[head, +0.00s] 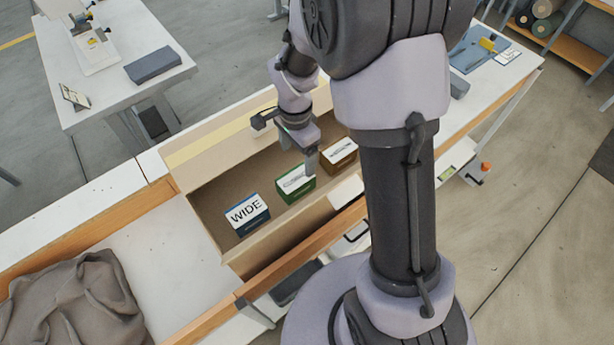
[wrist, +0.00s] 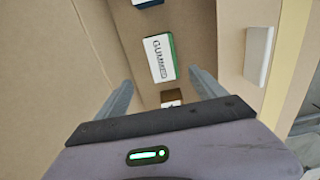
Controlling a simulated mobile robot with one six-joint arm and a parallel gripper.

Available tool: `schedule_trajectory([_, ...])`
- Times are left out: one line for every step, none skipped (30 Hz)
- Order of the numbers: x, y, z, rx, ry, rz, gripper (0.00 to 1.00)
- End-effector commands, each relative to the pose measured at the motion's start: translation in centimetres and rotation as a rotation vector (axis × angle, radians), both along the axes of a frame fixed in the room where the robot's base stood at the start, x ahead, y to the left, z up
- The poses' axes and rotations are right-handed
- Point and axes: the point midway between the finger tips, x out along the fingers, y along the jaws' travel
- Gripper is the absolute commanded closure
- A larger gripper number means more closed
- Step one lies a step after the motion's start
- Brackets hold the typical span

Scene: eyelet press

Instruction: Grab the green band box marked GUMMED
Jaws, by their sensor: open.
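The green band box (head: 289,187) stands in the open carton between a blue box and a brown box. In the wrist view its white top reads GUMMED (wrist: 159,58), with a green edge along its right side. My gripper (head: 306,150) is above the carton, over the green box. In the wrist view my gripper (wrist: 160,90) has its two fingers apart with nothing held between them. The box lies ahead of and between the fingertips, not visibly touched. In the head view a finger partly covers the box's right end.
A blue box marked WIDE (head: 246,215) and a brown box (head: 340,156) stand either side in the carton (head: 283,232). The carton's walls and flaps surround them. A grey cloth (head: 75,300) lies on the bench at lower left; the white surface (head: 165,265) beside it is clear.

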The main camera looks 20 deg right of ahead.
Motion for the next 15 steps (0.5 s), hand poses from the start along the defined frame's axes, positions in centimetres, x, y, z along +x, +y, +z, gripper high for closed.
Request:
schedule_trajectory([-0.1,0.0,-2.2,0.0,0.005,0.0,0.2])
schedule_trajectory([-0.1,0.0,-3.2,0.0,0.005,-0.001,0.2])
schedule_trajectory([-0.1,0.0,-4.4,0.0,0.005,-0.001,0.2])
schedule_trajectory([-0.1,0.0,-5.3,0.001,0.004,0.0,0.2])
schedule_trajectory([-0.1,0.0,-6.1,0.0,0.005,0.0,0.2])
schedule_trajectory([-0.1,0.0,-7.0,0.0,0.004,0.0,0.2])
schedule_trajectory([-0.1,0.0,-7.6,0.0,0.004,-0.001,0.2])
schedule_trajectory([-0.1,0.0,-8.1,0.0,0.003,-0.001,0.2])
schedule_trajectory([0.0,0.0,-8.5,0.0,0.002,-0.001,0.2])
schedule_trajectory([0.0,0.0,-8.8,0.0,0.002,-0.001,0.2])
schedule_trajectory([0.0,0.0,-9.0,0.0,0.002,-0.001,0.2])
schedule_trajectory([0.0,0.0,-9.2,0.001,0.001,-0.001,0.2])
schedule_trajectory([0.1,0.1,-9.5,0.001,0.001,-0.001,0.2])
schedule_trajectory([0.1,0.1,-9.8,0.001,0.001,-0.001,0.2])
schedule_trajectory([0.2,0.1,-10.4,0.001,0.001,0.0,0.2])
